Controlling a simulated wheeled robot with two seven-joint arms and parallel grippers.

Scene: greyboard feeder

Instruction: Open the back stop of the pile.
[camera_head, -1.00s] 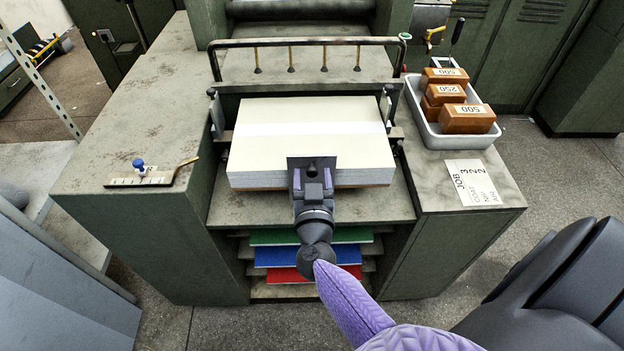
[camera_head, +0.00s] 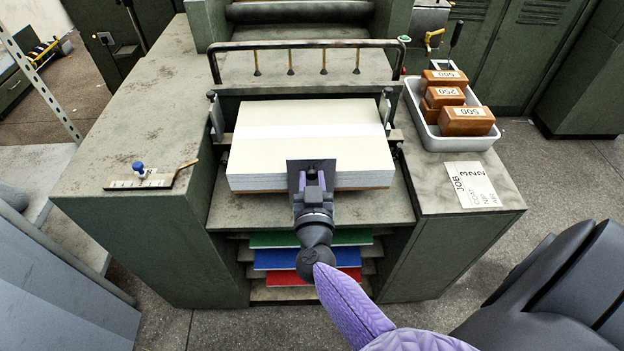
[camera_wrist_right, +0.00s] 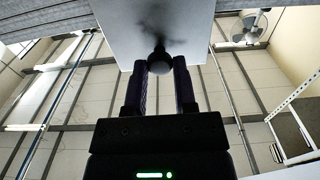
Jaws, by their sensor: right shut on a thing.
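The pile of pale board (camera_head: 310,135) lies on the feeder table, a lighter band across its top. The back stop, a dark plate (camera_head: 333,171), is at the pile's near edge, in front of its middle. My right gripper (camera_head: 312,181) is on the near side of the plate. In the right wrist view, its two fingers (camera_wrist_right: 160,72) are shut on the dark round knob (camera_wrist_right: 159,55) of the grey plate (camera_wrist_right: 185,22). The hinge or mount of the stop is hidden. My left gripper is not in view.
A frame bar (camera_head: 310,43) with several small brass-coloured pegs stands behind the pile. A white tray (camera_head: 425,130) with orange-brown blocks and a label card (camera_head: 472,185) are at right. A scale with a blue knob (camera_head: 138,167) is at left. Green, blue and red sheets (camera_head: 305,258) lie below.

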